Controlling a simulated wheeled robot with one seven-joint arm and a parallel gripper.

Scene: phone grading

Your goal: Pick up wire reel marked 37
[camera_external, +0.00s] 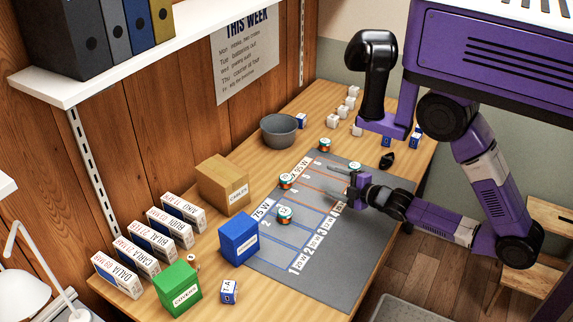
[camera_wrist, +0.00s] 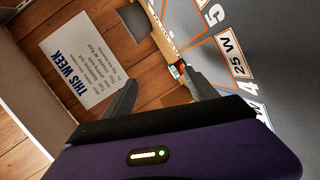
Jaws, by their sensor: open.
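Several small round reels with teal and orange bands are in the external view; their numbers are too small to read, so I cannot tell which is 37. One reel (camera_external: 284,214) is on the grey mat (camera_external: 290,262), and another reel (camera_external: 286,181) is at the mat's left edge. A third reel (camera_external: 325,144) is on the wood behind the mat, and a fourth reel (camera_external: 355,167) shows just beyond my gripper (camera_external: 353,190). In the wrist view my gripper (camera_wrist: 162,90) is open, with nothing seen held. A small red and white item (camera_wrist: 177,70) appears near its right finger.
A grey bowl (camera_external: 279,130), cardboard box (camera_external: 223,184), blue box (camera_external: 238,239) and green box (camera_external: 179,289) stand left of the mat. White cubes (camera_external: 341,111) and a black item (camera_external: 387,160) lie toward the back. The mat's front is clear.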

